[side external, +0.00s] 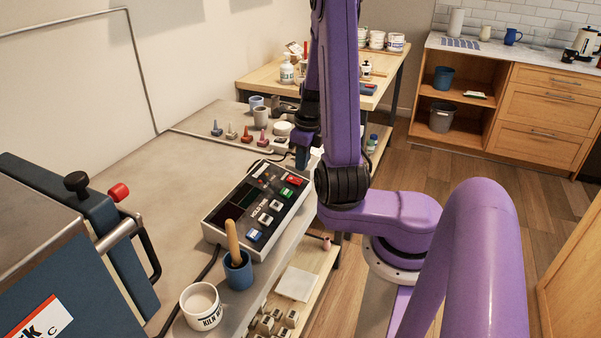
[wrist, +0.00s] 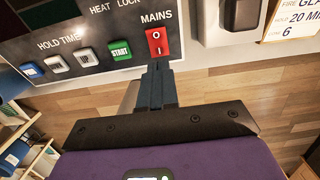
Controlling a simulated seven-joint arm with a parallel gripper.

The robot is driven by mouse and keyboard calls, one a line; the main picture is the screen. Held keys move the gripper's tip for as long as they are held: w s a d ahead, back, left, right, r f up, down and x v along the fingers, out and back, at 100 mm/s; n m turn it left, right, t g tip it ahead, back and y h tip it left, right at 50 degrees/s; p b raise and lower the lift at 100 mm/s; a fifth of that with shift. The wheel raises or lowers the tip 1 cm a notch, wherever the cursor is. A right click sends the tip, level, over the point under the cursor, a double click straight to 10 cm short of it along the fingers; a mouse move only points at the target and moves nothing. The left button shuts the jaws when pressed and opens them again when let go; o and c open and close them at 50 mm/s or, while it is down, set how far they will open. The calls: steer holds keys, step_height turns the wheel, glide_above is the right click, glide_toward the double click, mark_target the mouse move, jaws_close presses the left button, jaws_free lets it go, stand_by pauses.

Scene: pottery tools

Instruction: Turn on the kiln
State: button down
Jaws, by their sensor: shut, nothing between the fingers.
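The kiln controller (side external: 216,217) is a grey box with a black panel on the workbench. Its red MAINS rocker switch (wrist: 157,41) is marked with a 0 and a 1, and also shows in the side external view (side external: 294,180). The green START button (wrist: 120,50) is left of the switch in the wrist view. My gripper (wrist: 158,66) is shut and empty, its fingertips just below the switch in the wrist view; I cannot tell whether they touch it. In the side external view my gripper (side external: 302,158) is at the controller's far end. The blue kiln (side external: 70,225) stands at the left.
A blue cup (side external: 239,274) with a wooden-handled tool and a white tub (side external: 201,310) stand near the controller's front end. Several small red and white tools (side external: 247,135) and cups (side external: 261,116) stand farther back. A cable runs from the controller along the bench.

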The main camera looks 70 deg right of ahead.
mark_target(299, 182)
steer(key=shift+w+f, duration=0.15)
steer(key=shift+f, duration=0.9)
steer(key=shift+w+f, duration=0.1)
steer(key=shift+f, duration=0.9)
steer(key=shift+s+f, duration=0.1)
steer(key=shift+f, duration=0.3)
